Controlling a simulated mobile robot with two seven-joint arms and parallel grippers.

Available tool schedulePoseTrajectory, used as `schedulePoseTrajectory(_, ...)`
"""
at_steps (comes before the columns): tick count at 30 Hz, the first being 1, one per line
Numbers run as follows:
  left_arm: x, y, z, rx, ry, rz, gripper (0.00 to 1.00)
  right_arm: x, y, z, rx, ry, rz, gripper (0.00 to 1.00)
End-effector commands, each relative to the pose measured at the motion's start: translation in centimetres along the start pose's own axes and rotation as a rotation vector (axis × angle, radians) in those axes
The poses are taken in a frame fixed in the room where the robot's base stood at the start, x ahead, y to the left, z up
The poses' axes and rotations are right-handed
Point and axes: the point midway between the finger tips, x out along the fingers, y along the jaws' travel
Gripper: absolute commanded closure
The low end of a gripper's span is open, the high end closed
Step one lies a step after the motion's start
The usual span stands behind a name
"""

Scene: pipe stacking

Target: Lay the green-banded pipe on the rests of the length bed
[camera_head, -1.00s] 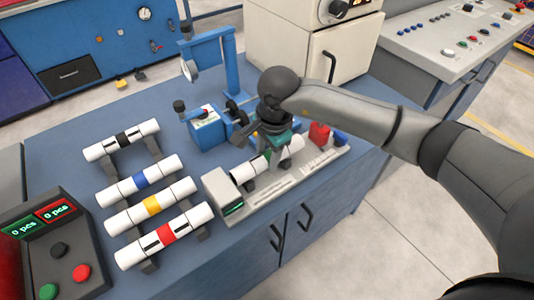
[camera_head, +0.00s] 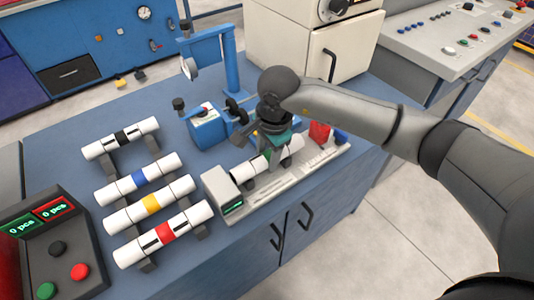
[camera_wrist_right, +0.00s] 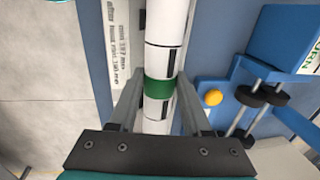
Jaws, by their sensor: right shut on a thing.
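The green-banded pipe (camera_head: 250,166) is white with a green band and lies lengthwise over the length bed (camera_head: 290,182), a light grey base with a display block at its left end. My right gripper (camera_head: 270,158) is over the pipe from above, its two fingers on either side. In the right wrist view the pipe (camera_wrist_right: 165,55) runs between the fingers of the gripper (camera_wrist_right: 152,115), with the green band near the fingertips. The jaws are shut on it. Whether the pipe touches the rests is hidden by the gripper. My left gripper is not in view.
Pipes with black (camera_head: 122,138), blue (camera_head: 140,181), yellow (camera_head: 152,203) and red (camera_head: 165,232) bands lie on racks at left. A blue measuring device (camera_head: 208,130) stands close behind the bed. A counter box (camera_head: 60,245) is at front left.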

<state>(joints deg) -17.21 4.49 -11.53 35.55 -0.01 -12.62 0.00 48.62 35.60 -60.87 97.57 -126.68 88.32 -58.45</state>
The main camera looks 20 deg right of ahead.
Motion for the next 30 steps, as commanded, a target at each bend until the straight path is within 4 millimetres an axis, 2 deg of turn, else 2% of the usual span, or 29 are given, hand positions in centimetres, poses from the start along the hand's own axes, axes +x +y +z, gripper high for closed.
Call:
schedulePoseTrajectory(10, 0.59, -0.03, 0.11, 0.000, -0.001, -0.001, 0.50, 0.56, 0.06, -0.02, 0.000, 0.000, -0.001, 1.00)
schedulePoseTrajectory(11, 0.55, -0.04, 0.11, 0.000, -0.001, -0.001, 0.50, 0.52, 0.05, -0.02, 0.000, 0.000, -0.001, 0.49)
schedulePoseTrajectory(19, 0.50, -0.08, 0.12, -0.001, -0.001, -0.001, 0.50, 0.48, 0.06, -0.02, 0.000, 0.000, 0.000, 0.19)
schedulePoseTrajectory(20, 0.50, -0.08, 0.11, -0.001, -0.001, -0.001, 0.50, 0.49, 0.06, -0.01, 0.000, 0.000, 0.000, 0.17)
schedulePoseTrajectory(30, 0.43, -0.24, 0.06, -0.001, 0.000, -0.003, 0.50, 0.21, 0.05, -0.02, 0.000, 0.000, -0.001, 0.17)
